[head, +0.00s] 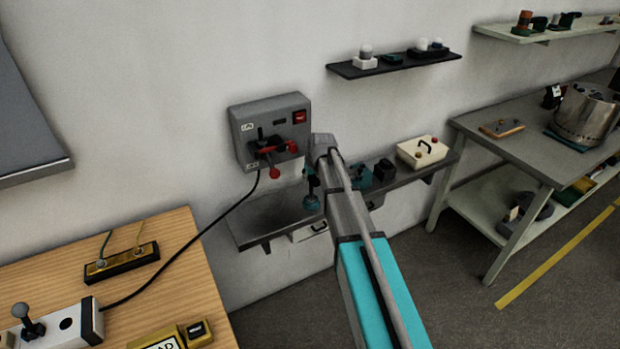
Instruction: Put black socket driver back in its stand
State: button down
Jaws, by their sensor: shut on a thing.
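My arm reaches up from the bottom middle of the head view towards the wall. I cannot make out my gripper or its fingertips, nor what they hold; the arm hides what lies behind it. I cannot identify the black socket driver or its stand with certainty. A dark knob-topped stick (30,323) stands upright on a white block (86,321) at the lower left; a dark round opening shows beside it.
A low shelf (262,222) runs behind the arm. A wooden table (185,235) is at left, a metal table (525,148) at right. A black cable (205,236) crosses the wooden table.

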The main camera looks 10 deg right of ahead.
jog(key=shift+c, duration=1.3)
grip_release()
jog(key=shift+a, duration=0.1)
jog(key=shift+r, duration=0.15)
